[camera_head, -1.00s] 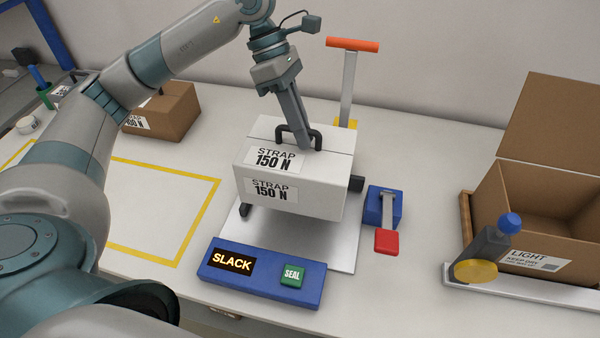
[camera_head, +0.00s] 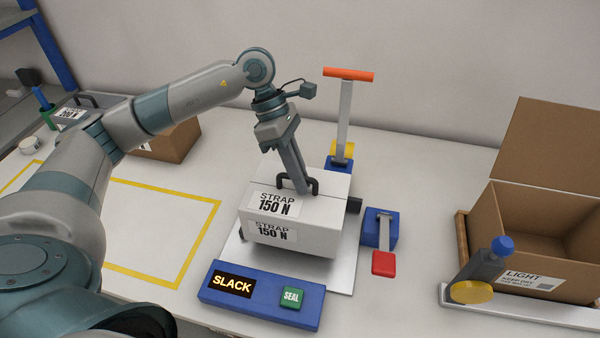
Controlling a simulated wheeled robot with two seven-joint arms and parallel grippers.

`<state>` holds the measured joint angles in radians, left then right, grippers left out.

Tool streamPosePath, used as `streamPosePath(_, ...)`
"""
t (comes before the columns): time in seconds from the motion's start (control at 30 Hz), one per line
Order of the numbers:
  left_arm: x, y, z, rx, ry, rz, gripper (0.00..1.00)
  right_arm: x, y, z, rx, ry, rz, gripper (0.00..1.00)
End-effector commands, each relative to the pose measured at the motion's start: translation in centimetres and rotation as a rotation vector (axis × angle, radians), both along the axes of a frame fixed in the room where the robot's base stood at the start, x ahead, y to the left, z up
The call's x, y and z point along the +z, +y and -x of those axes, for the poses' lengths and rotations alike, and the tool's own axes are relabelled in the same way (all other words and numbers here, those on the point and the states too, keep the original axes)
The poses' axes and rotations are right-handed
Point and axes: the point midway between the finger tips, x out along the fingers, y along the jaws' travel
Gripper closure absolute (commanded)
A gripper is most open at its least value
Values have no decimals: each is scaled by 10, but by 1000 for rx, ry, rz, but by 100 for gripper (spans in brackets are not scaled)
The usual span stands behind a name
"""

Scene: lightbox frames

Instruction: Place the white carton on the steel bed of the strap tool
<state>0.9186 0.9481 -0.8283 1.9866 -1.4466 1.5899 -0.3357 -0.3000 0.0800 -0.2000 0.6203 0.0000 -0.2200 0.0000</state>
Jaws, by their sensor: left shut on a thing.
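The white carton (camera_head: 318,215), marked "STRAP 150 N", is upright over the steel bed (camera_head: 340,276) of the strap tool. It covers most of the bed, and the bed's front and right parts show. The carton looks very low on the bed; its underside is hidden, so I cannot tell if it touches. My left gripper (camera_head: 299,188) comes down from above and is shut on the black handle (camera_head: 312,183) on the carton's top. My right gripper is not in view.
The blue panel (camera_head: 214,293) with a "SLACK" display and green SEAL button lies in front. A red-ended lever (camera_head: 384,262) is at the right, an orange-topped handle (camera_head: 349,75) behind. The yellow-outlined area (camera_head: 160,230) is clear.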

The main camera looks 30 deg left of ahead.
Motion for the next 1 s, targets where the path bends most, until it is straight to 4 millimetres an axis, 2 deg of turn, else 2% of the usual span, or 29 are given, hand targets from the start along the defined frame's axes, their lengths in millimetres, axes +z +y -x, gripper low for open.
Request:
streamPosePath(0.33,-28,0,0,0,-2,2,100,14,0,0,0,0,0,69)
streamPosePath(0.67,-31,0,0,-1,-2,3,100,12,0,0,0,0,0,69)
streamPosePath(0.7,-33,0,0,0,1,0,87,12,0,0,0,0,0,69)
streamPosePath(0.77,-33,0,0,0,1,0,73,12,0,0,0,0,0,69)
streamPosePath(1.0,-33,0,0,0,1,0,71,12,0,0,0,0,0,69)
